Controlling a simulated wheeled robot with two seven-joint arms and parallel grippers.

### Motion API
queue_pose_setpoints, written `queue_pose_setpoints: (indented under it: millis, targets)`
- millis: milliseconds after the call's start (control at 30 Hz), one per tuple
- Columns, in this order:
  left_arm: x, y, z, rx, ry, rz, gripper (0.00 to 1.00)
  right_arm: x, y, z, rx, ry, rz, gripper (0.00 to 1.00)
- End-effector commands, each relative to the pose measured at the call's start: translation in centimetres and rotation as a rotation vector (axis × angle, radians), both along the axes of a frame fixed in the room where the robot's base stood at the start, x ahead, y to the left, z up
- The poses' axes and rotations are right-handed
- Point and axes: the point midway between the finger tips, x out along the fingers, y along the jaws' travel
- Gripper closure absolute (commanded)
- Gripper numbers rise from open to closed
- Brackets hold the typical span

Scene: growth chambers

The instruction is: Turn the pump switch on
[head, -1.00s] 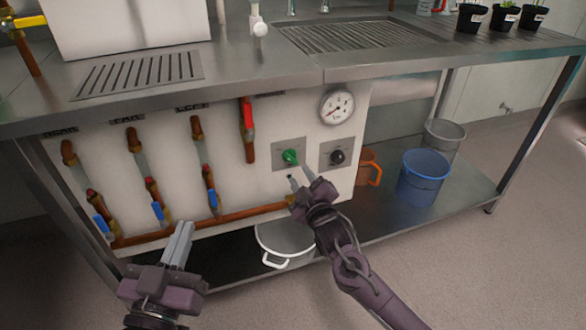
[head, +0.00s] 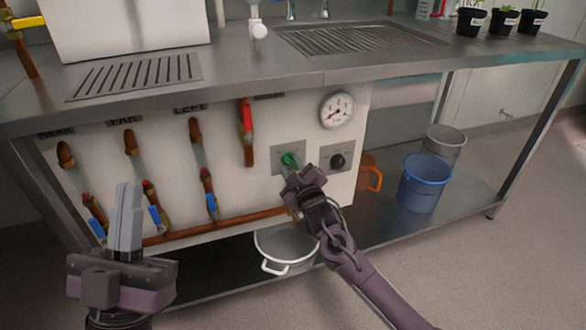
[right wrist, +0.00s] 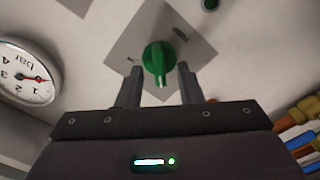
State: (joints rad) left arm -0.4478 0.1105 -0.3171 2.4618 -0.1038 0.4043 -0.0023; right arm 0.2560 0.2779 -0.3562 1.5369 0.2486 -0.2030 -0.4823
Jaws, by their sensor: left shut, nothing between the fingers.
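A green rotary knob (head: 288,159) sits on a square grey plate on the white panel. A black knob (head: 337,161) is on a second plate to its right. I cannot read which one is the pump switch. My right gripper (head: 290,172) is just in front of the green knob and partly covers it. In the right wrist view, the gripper (right wrist: 157,84) is open, its two fingers apart on either side of the green knob (right wrist: 157,62); I cannot tell if they touch it. My left gripper (head: 129,188) is shut and empty in front of the left pipes.
Valve pipes, one with a red handle (head: 246,120), line the panel left of the knobs. A pressure gauge (head: 338,110) is above the black knob. A white pot (head: 283,262) and a blue bucket (head: 424,184) stand on the lower shelf. The steel bench (head: 240,75) overhangs the panel.

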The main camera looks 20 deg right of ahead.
Motion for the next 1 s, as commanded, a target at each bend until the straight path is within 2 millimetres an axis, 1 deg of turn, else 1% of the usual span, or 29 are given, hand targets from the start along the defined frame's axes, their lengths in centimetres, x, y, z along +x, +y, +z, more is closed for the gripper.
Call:
queue_pose_setpoints:
  millis: [67,167,300,333,633,767,867,967,1000]
  targets:
    - [0.0,0.0,0.0,0.0,0.0,0.0,1.0,0.0,0.0,0.0,0.0,0.0,0.0,0.67]
    - [0.0,0.0,0.0,0.0,0.001,0.0,1.0,0.0,0.0,0.0,0.0,0.0,0.0,0.79]
    - [0.0,0.0,0.0,0.0,0.002,0.001,1.0,0.0,0.0,0.0,0.0,0.0,0.0,0.97]
    - [0.0,0.0,0.0,0.0,0.002,0.001,1.0,0.0,0.0,0.0,0.0,0.0,0.0,1.0]
    - [0.3,-0.1,-0.1,0.008,0.017,0.0,1.0,0.0,0.0,0.0,0.011,0.001,-0.001,1.0]
    - [1.5,-0.7,-2.2,0.05,0.126,-0.002,1.0,0.0,0.0,0.1,0.038,0.003,-0.001,1.0]
    - [2.6,-1.3,-4.3,0.096,0.24,-0.004,1.0,-0.1,0.0,0.1,0.073,0.005,-0.001,1.0]
    - [3.6,-1.9,-7.5,0.157,0.391,-0.006,1.0,0.0,0.0,0.2,0.12,0.007,-0.001,1.0]
    - [4.0,-2.1,-9.0,0.186,0.46,-0.009,1.0,0.0,0.0,0.2,0.141,0.008,-0.001,1.0]
